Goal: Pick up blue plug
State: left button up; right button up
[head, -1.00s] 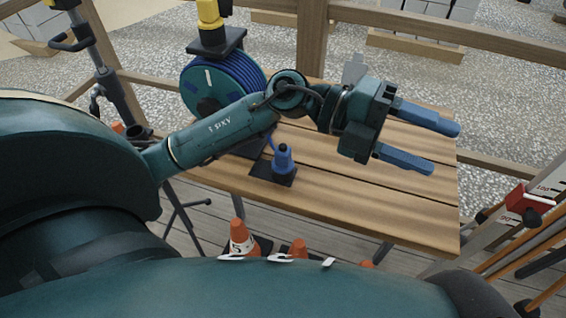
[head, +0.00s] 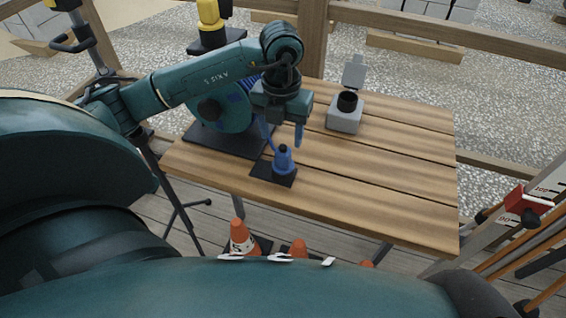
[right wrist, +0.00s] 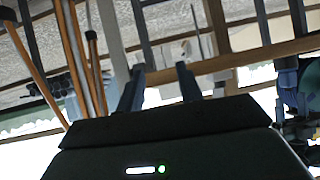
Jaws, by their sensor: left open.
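The blue plug (head: 283,162) stands upright on a small black base plate (head: 262,172) near the front left of the wooden table. My left gripper (head: 282,143) points down just above and behind it in the head view. Its blue fingers are apart, one on each side of the plug's top in the picture. Nothing is between them that I can see as gripped; whether they touch the plug I cannot tell. My right gripper (right wrist: 157,74) shows only in the right wrist view, its fingers apart and empty.
A cable reel (head: 222,112) stands left on the table, partly hidden by my left arm. A grey socket box (head: 344,118) with its lid up stands at the back. The table's right part (head: 400,165) is clear. Orange cones (head: 240,238) stand on the floor in front.

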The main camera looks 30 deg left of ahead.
aim_at(283, 150)
pick_arm(q)
jog(key=shift+d+f+p, duration=0.2)
jog(key=shift+f+p, duration=0.35)
jog(key=shift+f, duration=2.75)
jog(key=c, duration=1.2)
